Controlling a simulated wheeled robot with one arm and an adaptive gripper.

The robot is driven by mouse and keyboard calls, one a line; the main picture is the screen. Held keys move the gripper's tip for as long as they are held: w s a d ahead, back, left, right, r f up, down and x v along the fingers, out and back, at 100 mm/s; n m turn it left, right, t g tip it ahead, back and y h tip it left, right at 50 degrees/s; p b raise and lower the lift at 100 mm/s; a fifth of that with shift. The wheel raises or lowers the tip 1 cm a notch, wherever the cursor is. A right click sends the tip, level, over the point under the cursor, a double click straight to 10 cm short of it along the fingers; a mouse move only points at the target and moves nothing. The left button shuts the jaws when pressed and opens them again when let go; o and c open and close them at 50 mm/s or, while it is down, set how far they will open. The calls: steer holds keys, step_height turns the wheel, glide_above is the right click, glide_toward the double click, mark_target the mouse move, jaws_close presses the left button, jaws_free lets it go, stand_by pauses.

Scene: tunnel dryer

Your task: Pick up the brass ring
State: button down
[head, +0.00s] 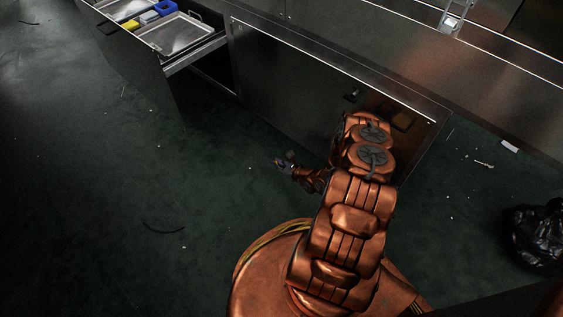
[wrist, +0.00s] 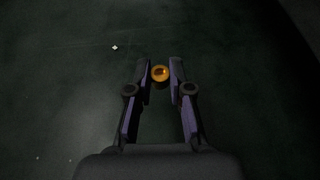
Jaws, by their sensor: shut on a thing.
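The brass ring (wrist: 160,73) is a small golden ring at the tips of my gripper (wrist: 159,78) in the wrist view. The two dark fingers with purplish inner faces close on it from both sides, and the dark floor lies behind it. In the head view my gripper (head: 284,161) is at the left end of my arm, over the green floor, in front of the metal cabinet. The ring is too small to make out clearly in that view.
An open drawer (head: 176,64) at the top left holds a metal tray (head: 173,34), with a blue bin (head: 165,8) and a yellow item (head: 130,25). The metal cabinet (head: 290,85) stands beyond my arm. A black bag (head: 540,235) lies at right. The left floor is mostly clear, with small debris.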

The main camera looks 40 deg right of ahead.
steer(key=a+p, duration=0.1)
steer(key=a, duration=0.3)
steer(key=a+r+p, duration=0.1)
steer(key=a, duration=0.4)
steer(key=w+a+p, duration=0.1)
steer(key=a+p, duration=0.1)
steer(key=a, duration=0.3)
steer(key=shift+r, duration=0.15)
